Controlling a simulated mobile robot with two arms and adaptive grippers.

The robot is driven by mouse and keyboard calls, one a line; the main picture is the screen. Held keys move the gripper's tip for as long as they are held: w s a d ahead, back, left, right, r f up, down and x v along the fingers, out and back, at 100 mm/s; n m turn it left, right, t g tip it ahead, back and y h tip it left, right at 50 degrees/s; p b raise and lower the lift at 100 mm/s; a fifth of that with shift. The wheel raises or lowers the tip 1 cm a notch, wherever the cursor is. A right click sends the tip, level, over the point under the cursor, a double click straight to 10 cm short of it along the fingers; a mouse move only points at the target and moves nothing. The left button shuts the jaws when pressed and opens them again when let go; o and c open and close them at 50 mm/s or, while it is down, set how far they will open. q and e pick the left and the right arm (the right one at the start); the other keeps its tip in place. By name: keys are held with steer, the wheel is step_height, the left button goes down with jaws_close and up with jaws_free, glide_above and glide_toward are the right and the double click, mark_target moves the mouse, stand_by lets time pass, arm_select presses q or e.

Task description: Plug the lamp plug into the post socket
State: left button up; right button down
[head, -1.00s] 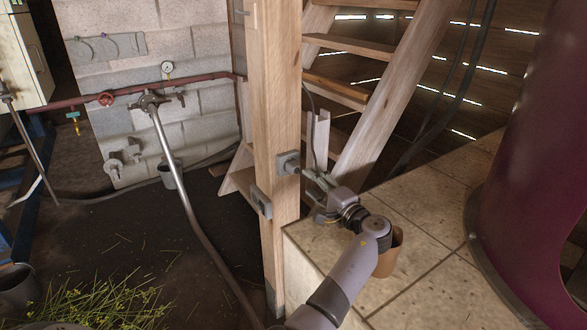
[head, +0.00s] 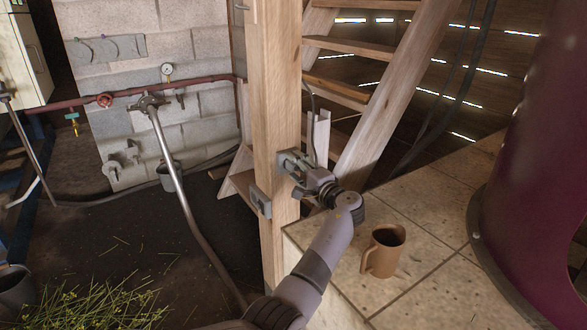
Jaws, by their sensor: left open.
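The wooden post (head: 275,110) stands upright in the middle of the head view. A grey socket box (head: 287,158) is fixed on its right side, partly covered by my gripper. My left gripper (head: 299,176) is right at this box, its jaws open around the spot in front of the socket face. A dark lamp cable (head: 313,115) hangs down beside the post to the gripper. The plug at its end is hidden or too small to make out, so I cannot tell how it sits in the socket. My right gripper is not in view.
A second grey box (head: 261,202) sits lower on the post. A brown mug (head: 383,252) stands on the tiled ledge (head: 430,215) near my arm. Wooden stairs (head: 385,105) rise behind the post. A large purple vessel (head: 535,170) stands at the right.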

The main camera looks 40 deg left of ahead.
arm_select(q)
steer(key=shift+a, duration=0.15)
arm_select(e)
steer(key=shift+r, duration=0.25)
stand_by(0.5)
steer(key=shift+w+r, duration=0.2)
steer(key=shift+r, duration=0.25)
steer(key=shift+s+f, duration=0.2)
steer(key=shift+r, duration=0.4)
arm_select(q)
steer(key=c, duration=0.9)
jaws_close()
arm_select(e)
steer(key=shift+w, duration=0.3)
arm_select(q)
steer(key=shift+d, duration=0.2)
